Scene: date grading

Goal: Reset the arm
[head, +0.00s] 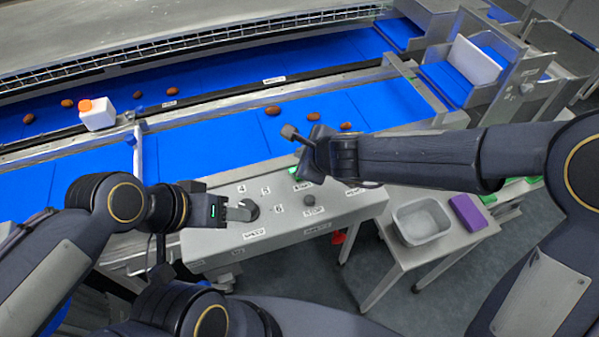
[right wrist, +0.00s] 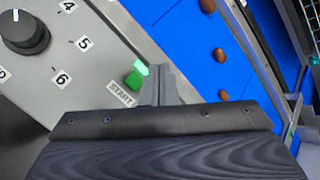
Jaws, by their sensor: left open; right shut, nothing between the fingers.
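The control panel (head: 225,240) has a speed knob, several numbered labels and a green START button (head: 294,172). My left gripper (head: 246,210) is open at the speed knob (head: 254,211); I cannot tell whether it touches it. The right wrist view shows the knob (right wrist: 24,32) and the lit green START button (right wrist: 136,76). My right gripper (right wrist: 163,84) is shut and empty, with its fingers beside that button; contact is unclear. In the head view my right gripper (head: 306,160) hangs over the panel's far edge, its fingers partly hidden.
Several brown dates (head: 272,110) lie on the blue belts (head: 205,150). A grey tub (head: 421,221) and a purple block (head: 468,212) sit on a side table. Floor shows below the panel.

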